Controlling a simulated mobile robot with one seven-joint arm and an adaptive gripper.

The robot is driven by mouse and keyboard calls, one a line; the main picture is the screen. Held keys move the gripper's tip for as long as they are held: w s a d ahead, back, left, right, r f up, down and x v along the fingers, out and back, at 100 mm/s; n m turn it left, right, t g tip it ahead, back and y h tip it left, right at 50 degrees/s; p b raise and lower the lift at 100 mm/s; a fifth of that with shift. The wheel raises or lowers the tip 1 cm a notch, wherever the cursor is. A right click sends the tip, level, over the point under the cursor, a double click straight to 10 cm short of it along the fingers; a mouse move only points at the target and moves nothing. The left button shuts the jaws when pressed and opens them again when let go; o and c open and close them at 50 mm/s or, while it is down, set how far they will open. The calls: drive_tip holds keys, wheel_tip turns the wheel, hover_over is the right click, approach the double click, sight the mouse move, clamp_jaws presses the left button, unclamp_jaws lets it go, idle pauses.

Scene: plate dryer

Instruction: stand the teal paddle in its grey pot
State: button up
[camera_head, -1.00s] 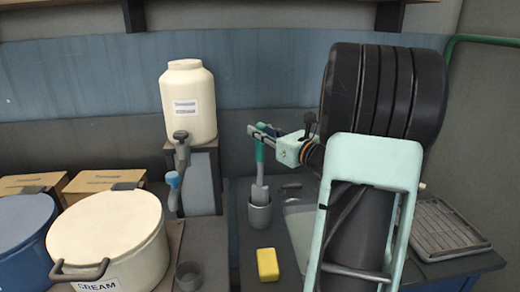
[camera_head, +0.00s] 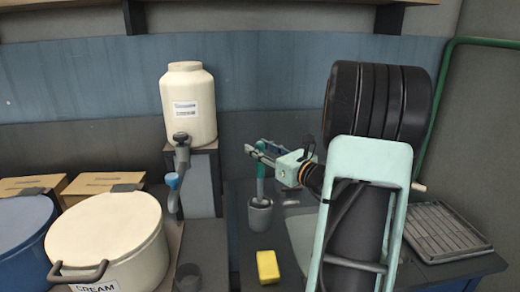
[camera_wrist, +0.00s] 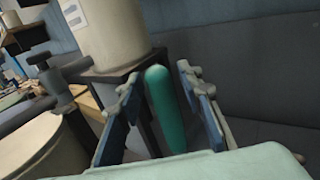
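The teal paddle (camera_head: 261,172) stands upright in the grey pot (camera_head: 260,217), its lower end hidden inside the pot. Its teal handle (camera_wrist: 168,108) also rises between my fingers in the wrist view. My gripper (camera_head: 257,147) is at the upper part of the handle, with its fingers spread. In the wrist view my gripper (camera_wrist: 160,80) has a finger on each side of the handle, with a visible gap at both sides. The pot is out of the wrist view.
A yellow sponge (camera_head: 267,266) lies in front of the pot. A cream dispenser (camera_head: 188,105) with a tap stands behind to the left. A large cream pot (camera_head: 108,235) is at the left. A sink (camera_head: 300,235) and a ridged drying tray (camera_head: 443,232) are to the right.

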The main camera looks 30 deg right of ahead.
drive_tip(key=shift+r, duration=0.15)
drive_tip(key=shift+s+d, duration=0.1)
drive_tip(key=shift+s, duration=0.15)
drive_tip(key=s+d, duration=0.1)
drive_tip(key=s, duration=1)
drive_tip(key=shift+s+d, duration=0.2)
drive_tip(key=shift+d, duration=0.05)
